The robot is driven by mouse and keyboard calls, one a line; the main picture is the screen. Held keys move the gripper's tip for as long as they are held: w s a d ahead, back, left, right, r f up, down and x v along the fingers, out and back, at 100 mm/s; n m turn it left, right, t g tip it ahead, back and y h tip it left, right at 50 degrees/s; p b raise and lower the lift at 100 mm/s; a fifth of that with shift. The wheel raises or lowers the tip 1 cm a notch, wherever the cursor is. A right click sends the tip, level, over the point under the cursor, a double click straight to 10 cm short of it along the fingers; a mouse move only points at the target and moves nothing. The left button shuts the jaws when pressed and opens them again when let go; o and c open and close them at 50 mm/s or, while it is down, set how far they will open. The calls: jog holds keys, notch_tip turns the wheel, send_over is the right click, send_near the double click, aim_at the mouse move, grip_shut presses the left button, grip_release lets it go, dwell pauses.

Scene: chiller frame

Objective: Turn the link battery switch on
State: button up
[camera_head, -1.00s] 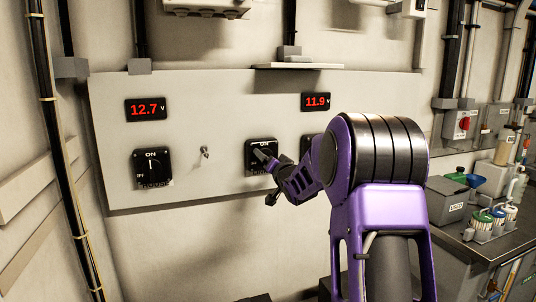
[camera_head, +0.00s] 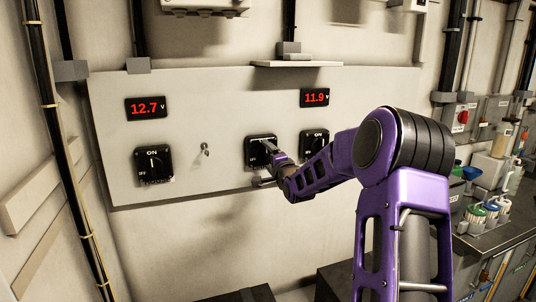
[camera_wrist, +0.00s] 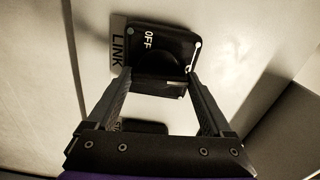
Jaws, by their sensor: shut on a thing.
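The link battery switch (camera_head: 257,157) is the middle black rotary switch on the pale wall panel. In the wrist view the link battery switch (camera_wrist: 176,39) shows a "LINK" plate beside it and the word "OFF" on its face. My gripper (camera_head: 267,147) reaches it from the right. In the wrist view my gripper (camera_wrist: 158,78) has a finger on each side of the switch's knob (camera_wrist: 160,89) and is shut on it. The fingers partly hide the knob, and I cannot tell which mark it points to.
A house switch (camera_head: 153,166) sits left under a 12.7 V display (camera_head: 146,108). Another black switch (camera_head: 314,142) sits close right, under an 11.9 V display (camera_head: 315,97). A small toggle (camera_head: 205,149) sticks out between. A bench (camera_head: 500,232) with containers stands at right.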

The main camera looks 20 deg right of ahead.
jog(key=shift+m, duration=0.6)
jog(key=o, duration=1.1)
jog(key=shift+o, duration=0.2)
jog(key=shift+s, duration=0.1)
jog(key=s, duration=1.7)
jog(key=shift+s, duration=0.15)
